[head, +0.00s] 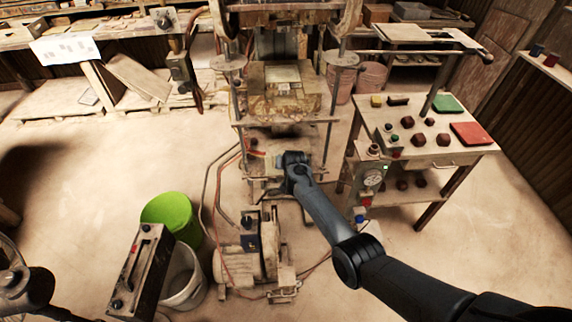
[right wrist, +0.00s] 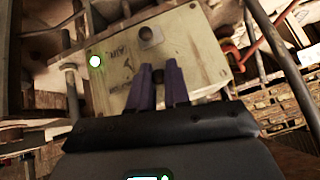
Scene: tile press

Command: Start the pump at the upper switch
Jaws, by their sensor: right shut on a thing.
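My right gripper (head: 279,161) is at the front of the press, low on its frame, in the head view. In the right wrist view its two dark fingers (right wrist: 160,72) reach onto a pale switch plate (right wrist: 120,82). They are shut on the upper switch, which they mostly hide. The plate carries a round dark knob (right wrist: 147,35), a bright greenish-white lamp (right wrist: 96,61) and small lettering. My left gripper is not in view.
A green bucket (head: 170,212) and a pale bucket (head: 185,278) stand left of the pump. A control table (head: 440,160) with several dark knobs is to the right. Hoses (head: 217,185) hang left of the press. A slotted control box (head: 143,272) is at the lower left.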

